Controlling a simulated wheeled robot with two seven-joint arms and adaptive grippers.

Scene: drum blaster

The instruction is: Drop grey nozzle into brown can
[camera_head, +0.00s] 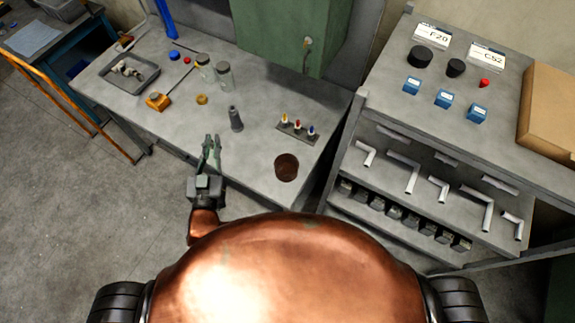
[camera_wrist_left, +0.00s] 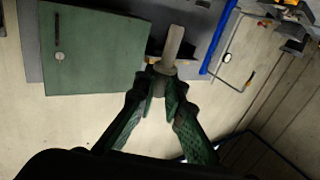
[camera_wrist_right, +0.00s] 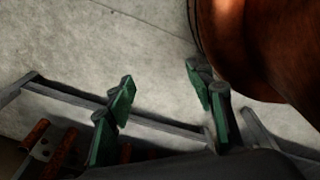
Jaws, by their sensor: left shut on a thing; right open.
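The grey nozzle (camera_wrist_left: 172,48) is between the fingertips of my left gripper (camera_wrist_left: 163,80) in the left wrist view and sticks out past them. That gripper is shut on it. In the head view my left gripper (camera_head: 212,140) is at the table's front edge, and a dark grey tapered shape (camera_head: 235,118) shows just beyond, right of the fingertips. How it relates to the grip is unclear there. The brown can (camera_head: 286,167) stands open at the table's front right, right of my left gripper. My right gripper (camera_wrist_right: 160,95) is open and empty over the floor, outside the head view.
A stand with small coloured pieces (camera_head: 298,128) is behind the can. Jars (camera_head: 223,75), an orange block (camera_head: 158,102) and a tray (camera_head: 130,72) are farther left. A green cabinet (camera_head: 290,35) overhangs the back. A shelf unit (camera_head: 430,150) stands right of the table.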

